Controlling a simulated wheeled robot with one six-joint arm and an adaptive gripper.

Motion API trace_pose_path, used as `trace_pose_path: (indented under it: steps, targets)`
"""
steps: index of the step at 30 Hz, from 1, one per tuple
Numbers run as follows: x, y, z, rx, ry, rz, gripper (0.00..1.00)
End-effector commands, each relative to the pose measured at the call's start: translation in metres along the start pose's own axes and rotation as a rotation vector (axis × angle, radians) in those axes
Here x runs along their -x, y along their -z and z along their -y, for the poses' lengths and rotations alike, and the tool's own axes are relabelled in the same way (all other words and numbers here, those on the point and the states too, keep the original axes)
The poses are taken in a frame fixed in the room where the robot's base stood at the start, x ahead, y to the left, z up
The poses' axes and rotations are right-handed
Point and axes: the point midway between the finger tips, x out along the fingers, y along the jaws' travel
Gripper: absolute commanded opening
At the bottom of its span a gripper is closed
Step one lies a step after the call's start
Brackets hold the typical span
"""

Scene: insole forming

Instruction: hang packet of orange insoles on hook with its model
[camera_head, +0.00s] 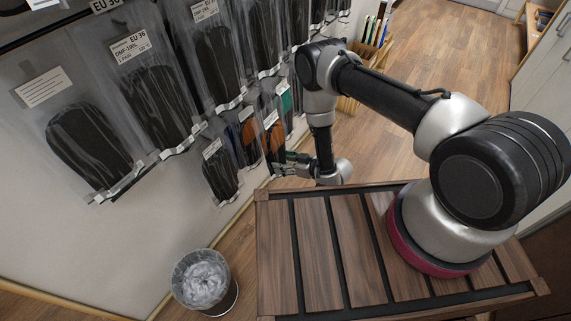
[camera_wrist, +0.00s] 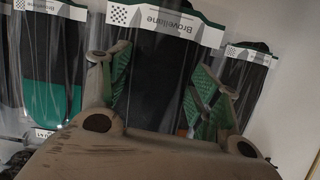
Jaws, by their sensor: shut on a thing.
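A packet with an orange and dark insole (camera_head: 273,138) hangs upright in the lower row at the wall in the head view, right beside my gripper (camera_head: 282,168). A small orange patch shows low between the fingers. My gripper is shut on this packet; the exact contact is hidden. Another packet with orange (camera_head: 247,133) is just to the left. The hook behind the packets is hidden.
A packet with green (camera_head: 287,101) and a dark packet (camera_head: 220,172) flank the orange ones. Large dark insole packets (camera_head: 85,145) fill the wall above. A waste bin (camera_head: 203,282) stands on the floor below. A wooden box (camera_head: 350,104) stands behind my arm.

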Motion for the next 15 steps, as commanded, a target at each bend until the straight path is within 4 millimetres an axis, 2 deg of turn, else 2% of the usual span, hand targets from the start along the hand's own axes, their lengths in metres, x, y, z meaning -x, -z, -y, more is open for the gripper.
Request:
trace_pose_path:
  steps: [15]
  targets:
    - [-0.028,0.009,0.001,0.001,0.002,0.000,0.37]
